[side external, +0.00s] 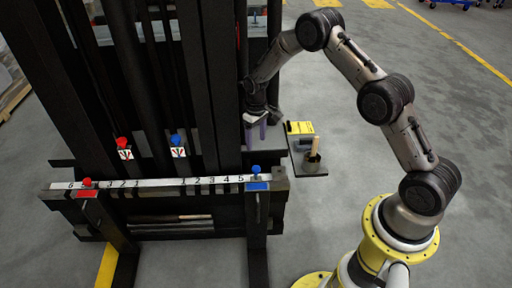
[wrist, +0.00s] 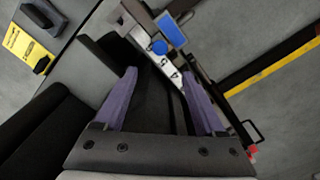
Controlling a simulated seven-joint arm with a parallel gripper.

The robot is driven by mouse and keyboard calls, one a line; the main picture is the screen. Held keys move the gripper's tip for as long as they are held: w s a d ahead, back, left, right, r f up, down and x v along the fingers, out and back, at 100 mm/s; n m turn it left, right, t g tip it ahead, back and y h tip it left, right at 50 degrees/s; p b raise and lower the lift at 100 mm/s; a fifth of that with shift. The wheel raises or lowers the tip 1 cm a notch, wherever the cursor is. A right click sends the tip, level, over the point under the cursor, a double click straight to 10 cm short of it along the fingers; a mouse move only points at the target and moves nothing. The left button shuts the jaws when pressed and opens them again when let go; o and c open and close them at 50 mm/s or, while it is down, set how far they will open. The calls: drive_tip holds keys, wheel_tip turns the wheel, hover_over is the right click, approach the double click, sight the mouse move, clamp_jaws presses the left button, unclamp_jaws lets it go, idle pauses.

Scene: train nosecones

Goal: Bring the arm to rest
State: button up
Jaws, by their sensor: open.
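My arm arches from its yellow and white base at the lower right in the side external view. My gripper (side external: 259,119) points down beside the right end of the black rack frame. In the wrist view my gripper (wrist: 160,90) has its two purple fingers spread wide apart, with nothing held between them. Black frame parts show between and beyond the fingers.
A white numbered rail (side external: 210,181) crosses the rack, with a blue-knobbed slider (side external: 257,180) at right and a red-knobbed slider (side external: 88,188) at left. Red (side external: 124,147) and blue (side external: 178,146) knobbed pieces stand behind. A small dark tray (side external: 309,165) with a yellow item (side external: 299,128) lies right.

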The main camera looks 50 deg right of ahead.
drive_tip(key=shift+r, duration=0.3)
wheel_tip(320, 180, up, 17)
drive_tip(key=w+a+t, duration=0.2)
drive_tip(key=t, duration=0.1)
drive_tip(key=s+a+r+t, duration=0.25)
drive_tip(key=s+r, duration=0.55)
drive_tip(key=r, duration=0.6)
drive_tip(key=s+a+r, duration=0.1)
drive_tip(key=s+r, duration=0.1)
drive_tip(key=s, duration=0.3)
drive_tip(key=s+a+r+t, duration=0.1)
drive_tip(key=s+r, duration=0.1)
drive_tip(key=s, duration=0.4)
drive_tip(key=s+a+r, duration=0.1)
drive_tip(key=s+r, duration=0.2)
drive_tip(key=s, duration=0.2)
drive_tip(key=s+f, duration=0.7)
drive_tip(key=s, duration=0.5)
drive_tip(key=shift+a+g, duration=0.3)
drive_tip(key=shift+g, duration=0.15)
